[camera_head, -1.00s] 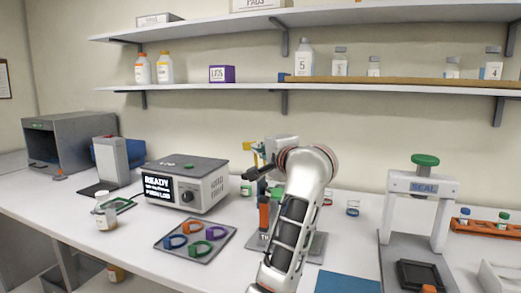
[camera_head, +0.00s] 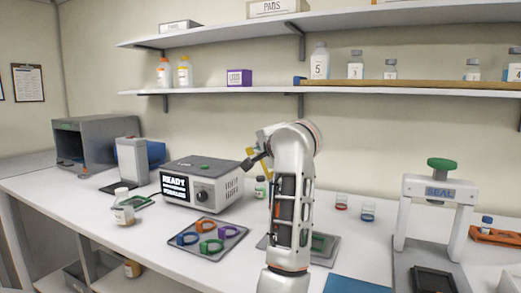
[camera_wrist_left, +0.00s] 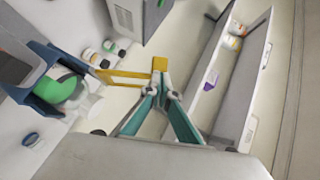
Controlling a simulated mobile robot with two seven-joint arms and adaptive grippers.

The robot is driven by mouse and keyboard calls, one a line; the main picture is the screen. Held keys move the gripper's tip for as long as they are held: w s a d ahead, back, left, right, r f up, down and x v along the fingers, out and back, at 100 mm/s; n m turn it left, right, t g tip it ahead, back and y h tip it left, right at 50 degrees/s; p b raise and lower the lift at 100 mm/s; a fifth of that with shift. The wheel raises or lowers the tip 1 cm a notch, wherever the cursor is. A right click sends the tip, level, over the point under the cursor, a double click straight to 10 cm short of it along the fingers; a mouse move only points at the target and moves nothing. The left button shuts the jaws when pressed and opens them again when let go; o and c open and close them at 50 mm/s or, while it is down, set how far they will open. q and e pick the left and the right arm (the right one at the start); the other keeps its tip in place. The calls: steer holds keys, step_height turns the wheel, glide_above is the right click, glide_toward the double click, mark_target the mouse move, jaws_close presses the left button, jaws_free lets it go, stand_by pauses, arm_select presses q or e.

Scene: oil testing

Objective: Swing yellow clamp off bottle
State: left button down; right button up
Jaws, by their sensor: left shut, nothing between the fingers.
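The yellow clamp (camera_wrist_left: 126,78) is a flat bar frame with a square yellow end piece (camera_wrist_left: 158,64) in the left wrist view. Part of the clamp (camera_head: 265,134) shows beside my arm in the head view; the rest is hidden. My left gripper (camera_wrist_left: 161,82) has its teal fingers closed together, with the tips at the clamp's square end; I cannot tell whether they touch. In the head view the left gripper (camera_head: 251,160) is mostly behind my forearm. A green round top (camera_wrist_left: 62,87) with a white body lies left of the clamp. My right gripper is not in view.
A box with a READY screen (camera_head: 176,187) stands left of my arm. A tray of coloured rings (camera_head: 236,242) lies in front of it. A green-capped bottle (camera_head: 261,188) stands near the arm. A press marked SEAL (camera_head: 437,192) is at right. Shelves are above.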

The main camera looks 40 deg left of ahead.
arm_select(q)
step_height(320, 180, up, 10)
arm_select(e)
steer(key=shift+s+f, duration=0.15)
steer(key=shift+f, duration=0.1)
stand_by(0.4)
